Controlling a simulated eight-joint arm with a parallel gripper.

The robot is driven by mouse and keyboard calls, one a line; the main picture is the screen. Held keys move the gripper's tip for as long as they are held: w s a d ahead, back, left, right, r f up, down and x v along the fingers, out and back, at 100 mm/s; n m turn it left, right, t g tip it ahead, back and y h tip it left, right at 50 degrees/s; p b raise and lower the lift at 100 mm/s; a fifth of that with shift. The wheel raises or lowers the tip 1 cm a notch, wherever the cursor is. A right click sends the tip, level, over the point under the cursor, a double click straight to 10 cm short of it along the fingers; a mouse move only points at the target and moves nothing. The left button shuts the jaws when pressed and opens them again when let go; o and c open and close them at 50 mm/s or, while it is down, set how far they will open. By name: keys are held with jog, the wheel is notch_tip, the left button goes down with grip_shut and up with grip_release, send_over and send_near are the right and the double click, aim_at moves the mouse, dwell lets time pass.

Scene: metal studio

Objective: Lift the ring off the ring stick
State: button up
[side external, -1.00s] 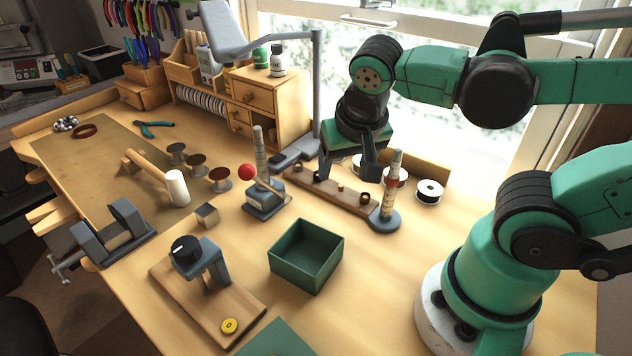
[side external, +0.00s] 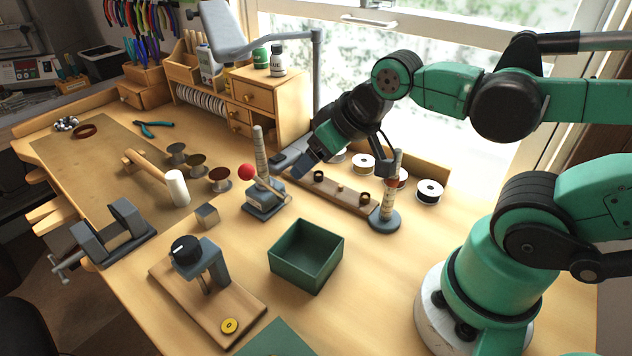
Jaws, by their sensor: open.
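The ring stick (side external: 387,207) is a pale tapered rod standing upright on a round grey base, right of the middle of the bench. A reddish ring (side external: 391,183) appears to sit around its upper half, partly hard to make out. My gripper (side external: 346,170) is open and tilted, above and to the left of the ring stick. One finger reaches down left over the wooden strip; the other is close beside the stick's upper part, and I cannot tell whether it touches. Nothing shows between the fingers.
A wooden strip (side external: 345,196) with small dark rings lies left of the stick. A second tapered rod (side external: 260,150) with a red-ball lever stands further left. White spools (side external: 429,191) stand behind. A green open box (side external: 306,256) sits in front, with clear bench around it.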

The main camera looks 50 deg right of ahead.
dwell(0.3)
jog(key=shift+c, duration=1)
jog(key=m+g+h, duration=0.6)
jog(key=m+h, duration=0.2)
jog(key=m, duration=0.8)
send_near(393, 180)
jog(key=x, duration=0.9)
jog(key=shift+r, duration=0.15)
jog(key=shift+w, duration=0.1)
